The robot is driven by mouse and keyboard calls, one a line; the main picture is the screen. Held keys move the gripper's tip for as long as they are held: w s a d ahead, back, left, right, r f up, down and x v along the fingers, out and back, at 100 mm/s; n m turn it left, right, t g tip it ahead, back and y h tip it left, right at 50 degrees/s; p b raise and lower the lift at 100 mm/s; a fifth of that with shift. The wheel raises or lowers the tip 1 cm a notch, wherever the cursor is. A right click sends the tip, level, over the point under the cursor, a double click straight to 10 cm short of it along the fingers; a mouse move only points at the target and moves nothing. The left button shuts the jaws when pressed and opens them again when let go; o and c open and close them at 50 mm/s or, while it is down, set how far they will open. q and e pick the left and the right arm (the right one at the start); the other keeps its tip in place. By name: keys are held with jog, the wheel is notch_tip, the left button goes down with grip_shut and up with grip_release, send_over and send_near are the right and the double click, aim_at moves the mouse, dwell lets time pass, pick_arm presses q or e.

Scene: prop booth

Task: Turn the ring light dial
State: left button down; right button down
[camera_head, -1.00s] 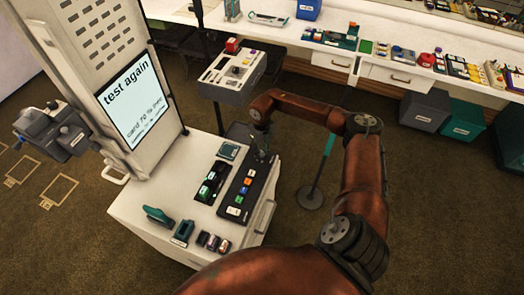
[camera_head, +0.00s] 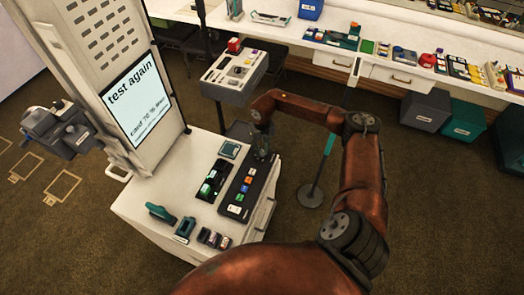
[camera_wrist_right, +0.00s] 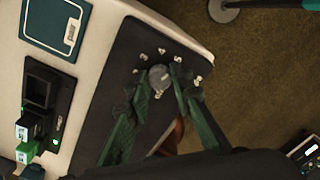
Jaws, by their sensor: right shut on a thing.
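The dial (camera_wrist_right: 160,77) is a small round grey knob ringed by pale marks on a black panel, seen in the right wrist view. The same black panel (camera_head: 236,202) lies on the white console top in the head view, with a column of coloured buttons. My right gripper (camera_wrist_right: 160,82) is shut on the dial, its green fingers on either side of it. In the head view my right gripper (camera_head: 262,150) reaches down at the panel's far end and hides the dial. My left gripper is not in view.
The screen (camera_head: 138,100) beside the panel reads "test again". Black and green switches (camera_head: 212,180) sit left of the panel. A stand with a round base (camera_head: 310,196) is on the floor to the right. A grey control box (camera_head: 233,75) stands behind.

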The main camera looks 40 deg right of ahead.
aim_at(262, 152)
jog(key=shift+d, duration=0.1)
jog(key=c, duration=1.7)
grip_release()
jog(key=shift+r, duration=0.15)
notch_tip(262, 152, up, 12)
jog(key=shift+f, duration=0.1)
